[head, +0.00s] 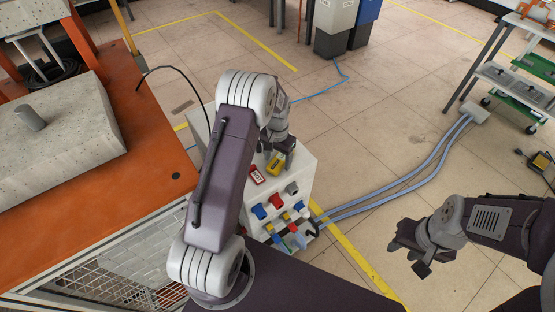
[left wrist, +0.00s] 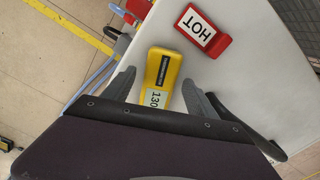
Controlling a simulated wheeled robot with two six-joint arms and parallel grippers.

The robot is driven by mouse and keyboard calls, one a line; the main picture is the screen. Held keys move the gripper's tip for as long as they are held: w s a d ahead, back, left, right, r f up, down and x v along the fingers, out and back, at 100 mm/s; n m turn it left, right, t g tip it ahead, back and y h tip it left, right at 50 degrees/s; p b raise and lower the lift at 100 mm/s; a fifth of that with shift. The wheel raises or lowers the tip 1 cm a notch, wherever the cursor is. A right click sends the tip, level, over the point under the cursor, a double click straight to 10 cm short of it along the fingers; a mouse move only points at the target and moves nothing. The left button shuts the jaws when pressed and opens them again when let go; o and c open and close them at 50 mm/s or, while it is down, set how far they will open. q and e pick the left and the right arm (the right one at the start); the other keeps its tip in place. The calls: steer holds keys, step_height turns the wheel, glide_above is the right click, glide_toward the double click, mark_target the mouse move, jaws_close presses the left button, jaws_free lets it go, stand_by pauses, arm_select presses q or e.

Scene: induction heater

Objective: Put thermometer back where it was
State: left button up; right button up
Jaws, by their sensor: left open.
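The yellow thermometer (head: 275,163) lies on the white top of the induction heater unit (head: 304,164). In the left wrist view the thermometer (left wrist: 161,74) shows a dark label and a display that seems to read 130. My left gripper (head: 277,152) is open above it. In the left wrist view its two fingers (left wrist: 157,88) stand on either side of the thermometer, with gaps, and its near end is hidden by the gripper. A red HOT sign (head: 257,174) sits beside the thermometer, also seen in the left wrist view (left wrist: 202,31). My right gripper (head: 408,256) is empty, fingers apart, over the floor.
Red, blue and yellow connectors (head: 275,205) cover the unit's front, with blue hoses (head: 420,172) running right. An orange table (head: 150,150) with a concrete-like block (head: 60,140) stands left. Bins (head: 335,25) and a shelf cart (head: 515,80) stand behind.

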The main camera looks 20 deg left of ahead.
mark_target(278, 162)
arm_select(q)
step_height(278, 162, up, 12)
steer(key=p, duration=0.4)
steer(key=s+d+r+n+t, duration=0.1)
steer(key=s+d+r, duration=0.15)
steer(key=s, duration=0.75)
steer(key=s+d+r+n, duration=0.1)
steer(key=s+d, duration=0.3)
steer(key=s, duration=0.6)
step_height(278, 162, up, 23)
steer(key=p, duration=2.3)
steer(key=shift+w+d+p, duration=0.2)
steer(key=shift+w+p, duration=0.15)
